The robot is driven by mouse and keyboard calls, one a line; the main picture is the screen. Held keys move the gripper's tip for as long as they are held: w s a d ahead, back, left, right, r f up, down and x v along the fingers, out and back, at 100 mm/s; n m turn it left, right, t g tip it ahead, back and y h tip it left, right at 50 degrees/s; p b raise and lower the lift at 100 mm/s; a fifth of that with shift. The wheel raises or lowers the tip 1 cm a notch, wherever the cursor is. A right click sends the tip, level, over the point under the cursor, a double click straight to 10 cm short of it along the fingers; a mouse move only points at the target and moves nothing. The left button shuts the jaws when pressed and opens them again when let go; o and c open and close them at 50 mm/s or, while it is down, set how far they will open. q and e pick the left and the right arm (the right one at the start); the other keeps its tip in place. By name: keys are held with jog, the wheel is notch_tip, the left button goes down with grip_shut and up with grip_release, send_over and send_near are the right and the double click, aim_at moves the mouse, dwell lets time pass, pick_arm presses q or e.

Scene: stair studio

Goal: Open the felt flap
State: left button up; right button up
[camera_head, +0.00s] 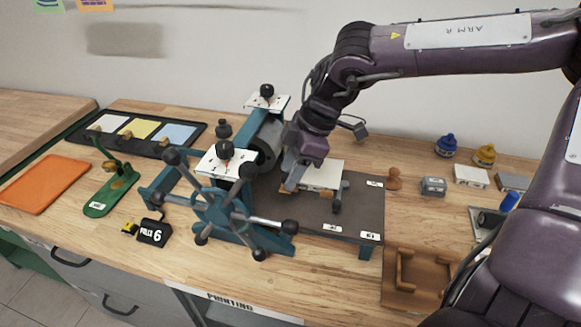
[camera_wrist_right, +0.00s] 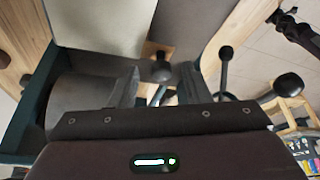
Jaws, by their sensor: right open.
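A pale, cream-coloured panel that looks like the felt flap (camera_head: 323,174) lies on the dark bed (camera_head: 355,222) of a teal roller press. It also shows in the wrist view (camera_wrist_right: 100,22), with a wooden piece (camera_wrist_right: 154,48) at its edge. My right gripper (camera_head: 290,183) points down at the panel's left end, close beside the grey roller (camera_head: 269,140). It is open, and nothing shows between its fingers. Whether a finger touches the panel cannot be told. The gripper hides part of the panel's left end. My left gripper is not in view.
The press's spoked handwheel (camera_head: 225,208) stands in front of the roller. A wooden tray (camera_head: 413,275) and a wooden stamp (camera_head: 394,178) sit to the right. Bare tabletop (camera_head: 320,268) lies in front.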

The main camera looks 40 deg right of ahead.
jog(key=shift+a, duration=0.15)
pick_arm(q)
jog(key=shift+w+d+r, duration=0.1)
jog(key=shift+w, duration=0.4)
pick_arm(e)
jog(key=shift+s, duration=0.1)
jog(key=shift+c, duration=0.4)
grip_shut()
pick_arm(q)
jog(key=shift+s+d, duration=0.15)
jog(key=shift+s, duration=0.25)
